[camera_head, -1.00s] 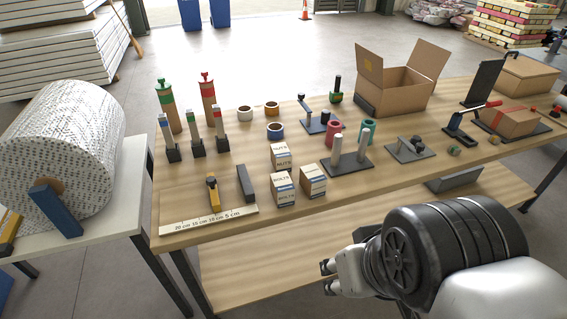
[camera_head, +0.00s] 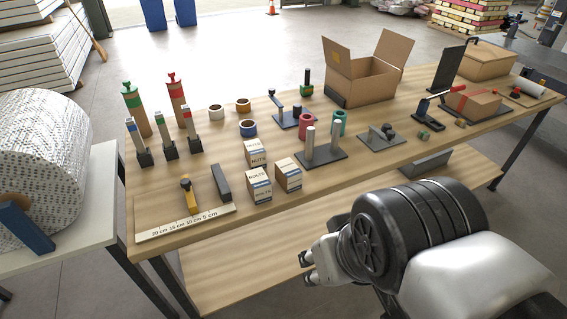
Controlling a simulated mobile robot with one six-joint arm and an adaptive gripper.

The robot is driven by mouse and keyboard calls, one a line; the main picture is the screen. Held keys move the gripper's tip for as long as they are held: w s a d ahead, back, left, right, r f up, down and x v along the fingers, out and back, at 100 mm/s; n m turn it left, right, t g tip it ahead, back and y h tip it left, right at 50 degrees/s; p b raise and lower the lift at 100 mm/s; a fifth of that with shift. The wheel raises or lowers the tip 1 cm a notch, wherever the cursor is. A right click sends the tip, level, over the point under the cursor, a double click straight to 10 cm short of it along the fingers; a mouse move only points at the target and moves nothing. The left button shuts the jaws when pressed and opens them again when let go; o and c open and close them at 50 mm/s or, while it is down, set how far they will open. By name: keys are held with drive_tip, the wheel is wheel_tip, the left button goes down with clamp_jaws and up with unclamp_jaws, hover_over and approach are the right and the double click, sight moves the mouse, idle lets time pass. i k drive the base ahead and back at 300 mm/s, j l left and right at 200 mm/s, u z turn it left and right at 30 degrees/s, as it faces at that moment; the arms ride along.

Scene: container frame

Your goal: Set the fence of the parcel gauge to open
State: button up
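What looks like the parcel gauge is a pale scale strip (camera_head: 158,233) at the table's front left, marked 20, 15, 10 and 5 cm. A yellow fence (camera_head: 190,201) with a dark knob on top stands behind the strip, close to the 10 cm mark. A dark grey bar (camera_head: 222,183) lies to the right of the fence, apart from it. My gripper (camera_head: 306,269) is in front of the table's front edge, well to the right of the gauge. Its two fingertips are apart, with nothing seen between them.
Small BOLTS and NUTS boxes (camera_head: 259,187) stand right of the grey bar. A two-post stand (camera_head: 322,152) is beyond them. Several upright tools (camera_head: 166,138) stand behind the gauge. An open carton (camera_head: 360,88) is at the back. A side table holds a large roll (camera_head: 40,150).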

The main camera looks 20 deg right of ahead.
sight(185, 183)
drive_tip(key=i+j+z, duration=0.1)
drive_tip(key=i+j, duration=0.4)
drive_tip(key=i+j+z, duration=0.1)
drive_tip(key=i+j, duration=0.35)
drive_tip(key=j, duration=0.15)
